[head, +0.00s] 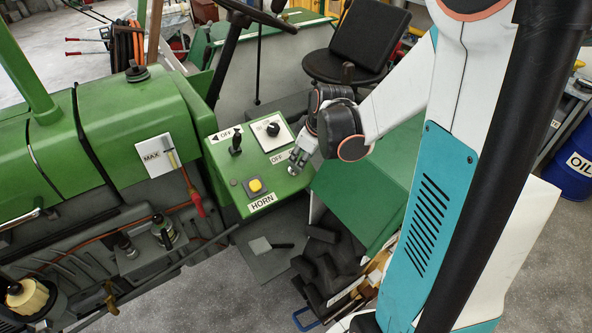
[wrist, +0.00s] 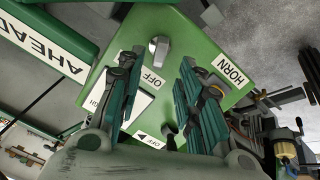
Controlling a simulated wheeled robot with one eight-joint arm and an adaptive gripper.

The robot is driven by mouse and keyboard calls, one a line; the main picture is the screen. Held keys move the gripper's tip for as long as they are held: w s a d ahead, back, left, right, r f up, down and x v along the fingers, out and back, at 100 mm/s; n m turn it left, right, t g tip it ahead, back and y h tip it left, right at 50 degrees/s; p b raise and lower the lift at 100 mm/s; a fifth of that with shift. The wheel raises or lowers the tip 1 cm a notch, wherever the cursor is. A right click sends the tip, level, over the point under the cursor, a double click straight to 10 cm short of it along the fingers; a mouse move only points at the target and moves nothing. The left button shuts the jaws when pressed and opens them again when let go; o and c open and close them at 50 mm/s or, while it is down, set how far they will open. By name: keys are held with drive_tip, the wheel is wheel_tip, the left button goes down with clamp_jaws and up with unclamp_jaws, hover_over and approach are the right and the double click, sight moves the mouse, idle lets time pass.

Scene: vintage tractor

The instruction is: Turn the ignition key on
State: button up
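The ignition key (wrist: 158,48) is a small silver key standing on the green control panel (wrist: 180,25), beside an "OFF" label. In the head view the key (head: 293,169) shows at the panel's right edge. My gripper (wrist: 158,64) is open in the wrist view, with one finger on each side of the line to the key and nothing between them. The fingertips look close to the key, but I cannot tell whether they touch it. In the head view my gripper (head: 299,156) reaches in from the right, right beside the key.
The panel also carries a black lever (head: 236,143), a black dial on a white plate (head: 268,132) and a yellow horn button (head: 254,185). The steering wheel (head: 258,14) and seat (head: 357,45) are behind. A green box-like surface (head: 365,185) lies below my wrist.

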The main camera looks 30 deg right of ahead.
sight(296, 168)
drive_tip(key=b+x, duration=0.4)
drive_tip(key=x, duration=0.3)
drive_tip(key=shift+w+f, duration=0.1)
drive_tip(key=shift+f, duration=0.15)
drive_tip(key=shift+c, duration=0.3)
clamp_jaws()
